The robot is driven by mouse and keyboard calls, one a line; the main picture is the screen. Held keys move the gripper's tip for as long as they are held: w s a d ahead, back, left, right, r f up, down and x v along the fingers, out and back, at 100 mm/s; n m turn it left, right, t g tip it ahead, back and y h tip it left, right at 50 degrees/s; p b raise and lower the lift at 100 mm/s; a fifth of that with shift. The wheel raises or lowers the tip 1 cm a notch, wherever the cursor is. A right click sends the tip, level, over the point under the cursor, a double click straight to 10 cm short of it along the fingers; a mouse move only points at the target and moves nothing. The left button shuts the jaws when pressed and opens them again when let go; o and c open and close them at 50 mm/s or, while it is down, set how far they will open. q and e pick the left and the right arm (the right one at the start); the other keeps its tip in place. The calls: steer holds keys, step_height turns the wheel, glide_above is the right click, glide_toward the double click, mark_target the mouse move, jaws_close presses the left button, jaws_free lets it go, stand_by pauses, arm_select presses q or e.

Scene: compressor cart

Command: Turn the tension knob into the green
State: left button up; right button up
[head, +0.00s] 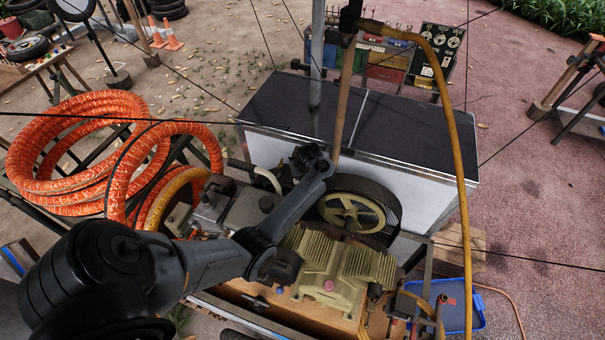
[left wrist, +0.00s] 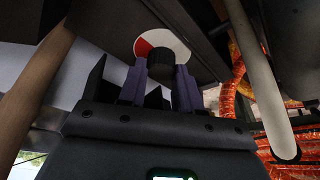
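The tension knob (left wrist: 161,62) is a dark round knob in front of a disc (left wrist: 177,43). The disc shows white and a red sector at its left; no green is visible. My left gripper (left wrist: 161,70) points up at the knob in the left wrist view, with its fingers parted and one fingertip at each side. I cannot tell whether they press on the knob. In the head view my left gripper (head: 309,158) is above the compressor cart, beside the flywheel (head: 352,212); the knob is hidden there. My right gripper is in neither view.
The finned compressor (head: 340,270) stands on the cart, close below my left arm. A dark-topped white cabinet (head: 410,130) is behind it. Orange hose coils (head: 75,150) lie at the left. A wooden pole (head: 343,100) and yellow hose (head: 455,120) rise near the gripper.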

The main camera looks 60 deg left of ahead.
arm_select(q)
steer(key=c, duration=0.4)
steer(key=shift+c, duration=0.2)
steer(key=m+t+p, duration=0.1)
steer(key=m, duration=0.2)
steer(key=shift+s+p, duration=0.1)
steer(key=shift+p, duration=0.3)
steer(key=m+t+h, duration=0.1)
steer(key=m, duration=0.2)
steer(key=m+h+p, duration=0.1)
steer(key=m, duration=0.2)
steer(key=shift+a+r+t+p, duration=0.1)
steer(key=shift+a+t+p, duration=0.05)
steer(key=shift+t+p, duration=0.2)
steer(key=m, duration=0.2)
steer(key=m+h+p, duration=0.1)
steer(key=m, duration=0.1)
steer(key=shift+m+t+h, duration=0.3)
steer(key=shift+t, duration=0.05)
steer(key=shift+p, duration=0.3)
